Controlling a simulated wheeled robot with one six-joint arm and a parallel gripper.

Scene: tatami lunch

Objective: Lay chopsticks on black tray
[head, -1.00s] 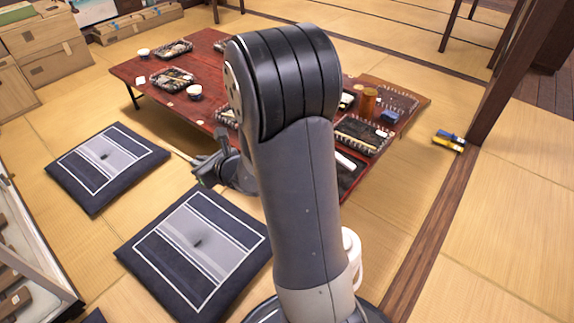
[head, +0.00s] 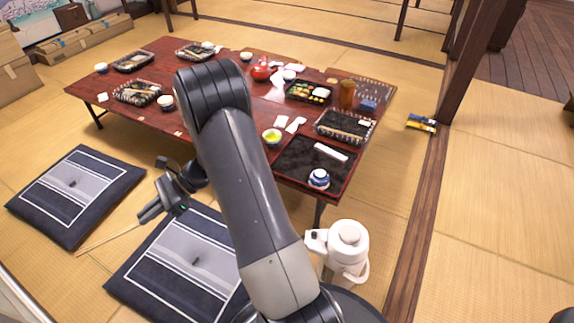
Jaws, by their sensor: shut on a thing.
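My gripper (head: 147,215) is at the left of my arm, above the floor between the two dark cushions. It is shut on the chopsticks (head: 105,240), which stick out to the lower left as a thin pale line. I cannot tell one stick from two. The black tray (head: 293,172) lies on the near right corner of the low red table, right of my arm and well apart from my gripper. A white folded item (head: 331,152) and a blue-and-white cup (head: 319,178) stand on the tray.
The red table (head: 205,50) holds several basket trays, bowls and a red teapot (head: 261,70). A white pot (head: 347,245) stands near my base. Cushions (head: 75,190) lie on the tatami. A wooden post (head: 462,70) rises at right.

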